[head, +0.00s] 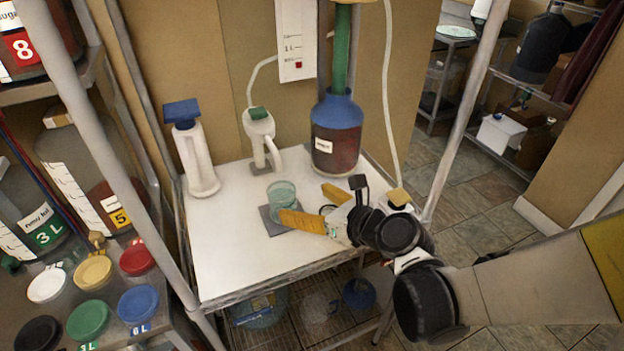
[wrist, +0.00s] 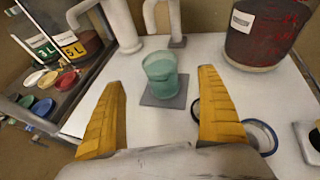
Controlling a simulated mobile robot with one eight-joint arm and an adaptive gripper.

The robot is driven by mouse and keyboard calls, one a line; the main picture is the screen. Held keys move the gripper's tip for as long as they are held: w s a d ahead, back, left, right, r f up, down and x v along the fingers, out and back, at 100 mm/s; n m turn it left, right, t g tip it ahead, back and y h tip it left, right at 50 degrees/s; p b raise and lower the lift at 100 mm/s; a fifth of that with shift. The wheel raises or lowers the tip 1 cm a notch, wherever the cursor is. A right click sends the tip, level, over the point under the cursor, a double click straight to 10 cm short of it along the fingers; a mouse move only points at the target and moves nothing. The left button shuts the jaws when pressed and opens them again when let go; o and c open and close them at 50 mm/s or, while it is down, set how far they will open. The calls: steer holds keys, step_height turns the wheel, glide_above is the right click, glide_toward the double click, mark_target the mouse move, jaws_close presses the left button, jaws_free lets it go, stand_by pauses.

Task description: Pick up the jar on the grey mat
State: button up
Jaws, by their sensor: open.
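A translucent green jar (head: 282,194) stands upright on a small dark grey mat (head: 266,215) on the white tabletop. In the wrist view the jar (wrist: 160,75) stands on the mat (wrist: 164,101), ahead of and between the two yellow fingers. My gripper (head: 312,207) is open, its fingers spread and empty. In the wrist view the gripper (wrist: 165,110) points at the jar with a gap before it. In the head view one finger overlaps the mat's near right part.
A blue-topped vessel of dark red liquid (head: 336,135) stands behind right. The front left tabletop is clear.

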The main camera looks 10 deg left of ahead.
mark_target(274, 189)
steer(key=b+x, duration=0.3)
steer(key=x, duration=0.7)
steer(key=shift+w+a, duration=0.1)
steer(key=shift+a, duration=0.1)
steer(key=shift+r, duration=0.1)
steer(key=c, duration=1.5)
